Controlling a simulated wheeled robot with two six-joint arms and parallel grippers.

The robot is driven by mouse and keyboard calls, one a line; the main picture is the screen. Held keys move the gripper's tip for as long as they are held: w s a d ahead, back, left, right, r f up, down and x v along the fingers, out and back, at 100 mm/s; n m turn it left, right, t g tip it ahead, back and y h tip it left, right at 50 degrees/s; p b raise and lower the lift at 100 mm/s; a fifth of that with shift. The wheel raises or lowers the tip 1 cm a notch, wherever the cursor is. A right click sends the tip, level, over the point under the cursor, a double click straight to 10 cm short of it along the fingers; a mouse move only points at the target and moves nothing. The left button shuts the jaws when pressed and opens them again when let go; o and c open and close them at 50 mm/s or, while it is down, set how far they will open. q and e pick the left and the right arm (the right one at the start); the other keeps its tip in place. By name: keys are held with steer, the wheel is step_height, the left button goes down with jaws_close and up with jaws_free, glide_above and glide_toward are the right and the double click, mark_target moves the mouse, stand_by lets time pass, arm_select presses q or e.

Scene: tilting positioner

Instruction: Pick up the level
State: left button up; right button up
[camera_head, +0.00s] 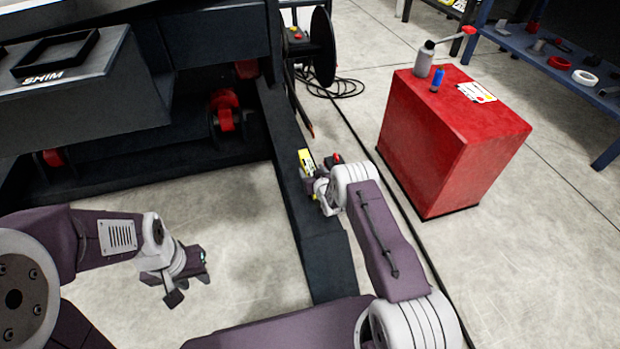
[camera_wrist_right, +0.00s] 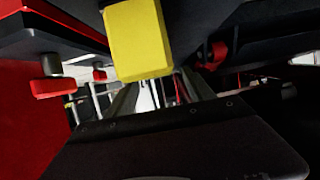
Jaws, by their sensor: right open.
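The level (camera_head: 306,159) is yellow with dark markings and lies along the dark beam of the frame in the head view. My right gripper (camera_head: 309,176) is at it, open; parts of the level show on both sides of the gripper, and the gripper hides its middle. Contact between them cannot be told. A yellow block (camera_wrist_right: 138,40), seemingly the level's end, fills the upper middle of the right wrist view. My left gripper (camera_head: 189,289) is open and empty above the floor at lower left.
The dark beam (camera_head: 329,262) runs down from the large dark machine. A small red and black object (camera_head: 334,159) is beside the gripper. Bare floor surrounds the left gripper.

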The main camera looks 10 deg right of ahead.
mark_target(310, 168)
steer(key=b+x, duration=0.1)
steer(key=x, duration=0.2)
steer(key=shift+s+f+b, duration=0.2)
steer(key=shift+f+b, duration=0.1)
steer(key=shift+b, duration=0.05)
steer(key=shift+w+r, duration=0.1)
steer(key=shift+w, duration=0.1)
arm_select(q)
step_height(310, 168, down, 3)
steer(key=shift+f, duration=0.1)
arm_select(e)
steer(key=shift+r, duration=0.1)
jaws_close()
